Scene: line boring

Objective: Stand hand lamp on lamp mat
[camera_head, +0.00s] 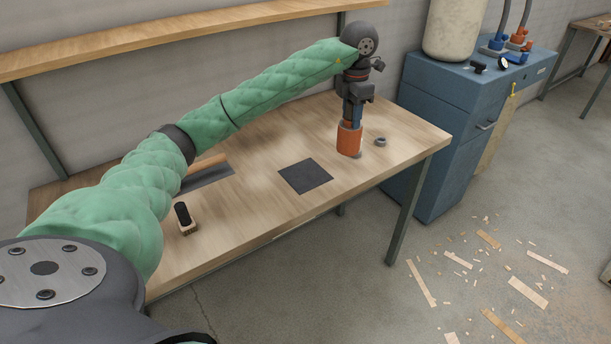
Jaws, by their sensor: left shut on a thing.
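The hand lamp (349,140) is an orange cylinder with a blue part above it. It is upright at the right part of the wooden workbench, at or just above the top; I cannot tell whether it touches. My left gripper (354,115) points down from above and is shut on the lamp's upper part, hiding some of it. The lamp mat (305,176) is a dark flat square on the bench, left of and nearer than the lamp, with nothing on it. My right gripper is not in view.
A small grey ring (380,141) lies just right of the lamp. A brush (184,218) lies near the bench's front left. A dark flat piece (208,176) lies partly behind my left arm. A blue cabinet (440,120) stands right of the bench. Wood scraps litter the floor.

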